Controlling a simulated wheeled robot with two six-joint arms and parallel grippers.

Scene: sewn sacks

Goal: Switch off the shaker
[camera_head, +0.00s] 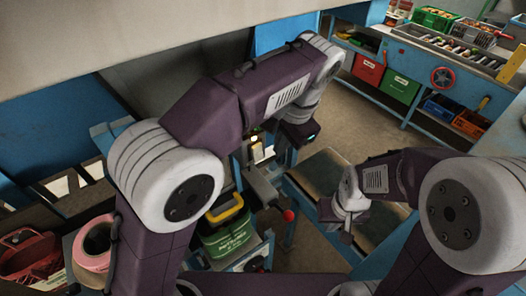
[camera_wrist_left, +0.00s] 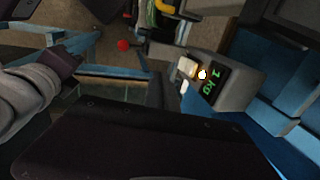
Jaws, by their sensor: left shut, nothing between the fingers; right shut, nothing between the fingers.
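A grey control box (camera_wrist_left: 236,82) shows in the left wrist view, right of centre. Its dark face carries a green lit display (camera_wrist_left: 212,84), a glowing lamp (camera_wrist_left: 202,74) and a pale switch-like piece (camera_wrist_left: 187,68). I cannot tell which way that piece is set. In the head view a glowing lamp (camera_head: 257,146) shows just left of my left gripper (camera_head: 284,158), which is shut and empty, apart from the lamp. Its body fills the bottom of the wrist view. My right gripper (camera_head: 345,236) is shut and empty, lower right of centre. The shaker itself is not clearly visible.
A pink roll (camera_head: 94,243) and red basket (camera_head: 30,254) lie at left. A blue workbench (camera_head: 400,80) with bins stands at back right, beyond clear floor.

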